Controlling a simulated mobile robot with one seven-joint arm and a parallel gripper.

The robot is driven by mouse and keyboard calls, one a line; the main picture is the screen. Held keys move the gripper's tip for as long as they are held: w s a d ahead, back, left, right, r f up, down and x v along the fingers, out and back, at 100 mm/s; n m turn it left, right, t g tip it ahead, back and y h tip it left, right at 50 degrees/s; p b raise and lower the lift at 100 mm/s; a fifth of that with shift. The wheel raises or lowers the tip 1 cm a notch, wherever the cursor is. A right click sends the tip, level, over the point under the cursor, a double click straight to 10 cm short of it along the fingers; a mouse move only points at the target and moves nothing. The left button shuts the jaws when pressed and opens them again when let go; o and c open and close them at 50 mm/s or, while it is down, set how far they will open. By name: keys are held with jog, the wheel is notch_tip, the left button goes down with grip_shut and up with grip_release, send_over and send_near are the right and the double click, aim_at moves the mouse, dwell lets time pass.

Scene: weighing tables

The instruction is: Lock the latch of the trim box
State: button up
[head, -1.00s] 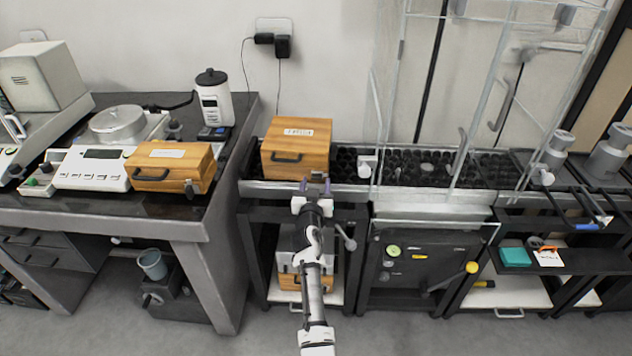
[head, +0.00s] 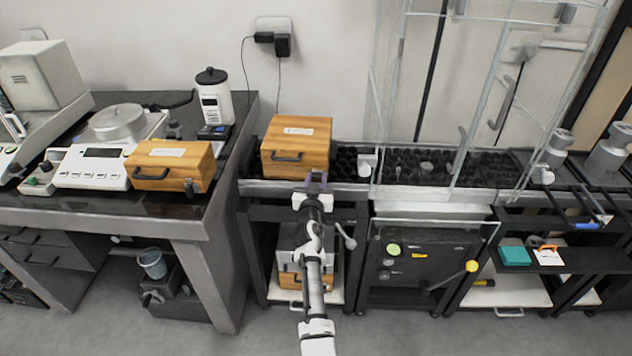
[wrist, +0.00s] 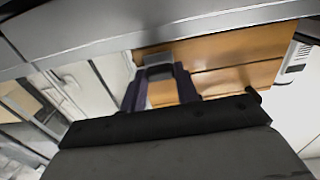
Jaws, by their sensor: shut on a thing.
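A wooden box (head: 297,135) with a white label and dark front handle stands on the middle bench, closed. I take it as the trim box, but its label is too small to read. My gripper (head: 316,178) is at the lower right of its front face. In the wrist view the wooden front (wrist: 228,60) fills the upper middle. There my gripper (wrist: 160,82) has its dark fingers on either side of a small grey latch (wrist: 158,60), shut on it. The latch's exact position is hard to tell; in the head view my gripper covers it.
A second wooden box (head: 170,165) with a latch sits on the left table, beside a scale (head: 92,168) and a white canister (head: 214,98). A metal bench edge (head: 345,186) runs just under my gripper. A glass enclosure (head: 440,90) stands to the right.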

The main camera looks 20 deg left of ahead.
jog(key=shift+n, duration=0.3)
jog(key=n+b, duration=0.1)
jog(key=n, duration=0.2)
jog(key=shift+n, duration=0.4)
jog(key=n, duration=0.4)
jog(key=shift+n, duration=0.3)
jog(key=n, duration=0.4)
jog(key=shift+p, duration=0.3)
jog(key=n+p, duration=0.1)
jog(key=n, duration=0.3)
jog(key=shift+n, duration=0.6)
jog(key=o, duration=1)
jog(key=shift+f, duration=0.15)
